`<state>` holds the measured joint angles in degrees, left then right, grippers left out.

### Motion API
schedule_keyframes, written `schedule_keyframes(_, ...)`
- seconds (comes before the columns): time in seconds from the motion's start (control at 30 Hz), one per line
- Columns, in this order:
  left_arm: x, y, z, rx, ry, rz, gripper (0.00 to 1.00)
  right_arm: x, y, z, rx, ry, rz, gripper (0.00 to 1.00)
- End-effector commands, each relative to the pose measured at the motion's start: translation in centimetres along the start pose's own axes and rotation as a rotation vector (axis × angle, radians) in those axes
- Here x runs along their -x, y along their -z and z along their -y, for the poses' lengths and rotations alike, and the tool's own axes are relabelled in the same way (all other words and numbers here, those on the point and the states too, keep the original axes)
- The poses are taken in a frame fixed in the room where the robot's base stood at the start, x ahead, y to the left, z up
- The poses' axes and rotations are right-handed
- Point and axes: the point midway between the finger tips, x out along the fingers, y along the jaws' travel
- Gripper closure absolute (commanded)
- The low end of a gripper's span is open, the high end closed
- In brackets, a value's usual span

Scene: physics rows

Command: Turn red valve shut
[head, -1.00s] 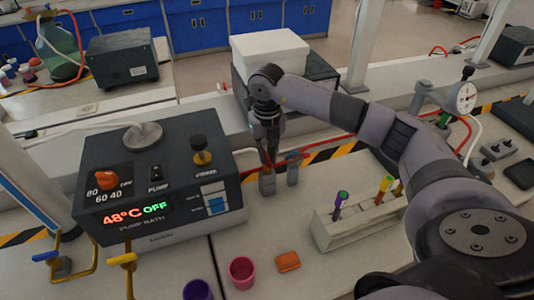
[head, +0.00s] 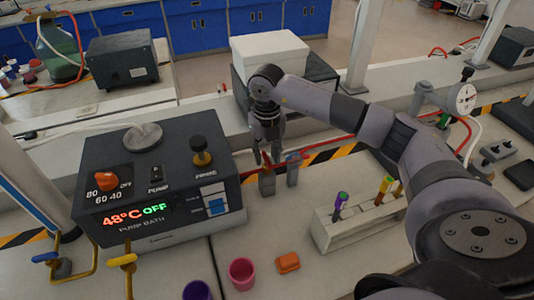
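Two small grey valve bodies stand side by side on the bench, to the right of the pump bath. The left valve (head: 267,184) has a red part at its top, close under my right gripper. The right valve (head: 292,175) has a small handle with red and bluish colour. My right gripper (head: 268,157) points down over the left valve, its fingers apart with nothing clearly held between them. Whether a fingertip touches the red part is too small to tell. My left gripper is not in view.
The pump bath (head: 160,185) reads 48°C OFF. A test tube rack (head: 355,222), an orange block (head: 288,262), a pink cup (head: 241,272) and a purple cup (head: 197,291) stand in front. A red hose runs behind the valves. A white box (head: 270,55) is at the back.

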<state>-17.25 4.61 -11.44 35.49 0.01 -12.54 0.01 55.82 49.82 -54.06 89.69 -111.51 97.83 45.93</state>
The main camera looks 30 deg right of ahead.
Motion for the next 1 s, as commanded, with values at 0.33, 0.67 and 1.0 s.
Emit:
schedule_keyframes(0.33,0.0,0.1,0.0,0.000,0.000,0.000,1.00,5.6,-0.1,0.0,0.000,-0.002,0.006,0.69)
schedule_keyframes(0.67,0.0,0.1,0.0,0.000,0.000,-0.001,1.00,11.2,-0.1,0.0,0.000,-0.001,0.003,0.69)
schedule_keyframes(1.0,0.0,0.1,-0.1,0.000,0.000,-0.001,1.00,12.0,-0.1,0.0,-0.001,-0.001,0.001,0.69)
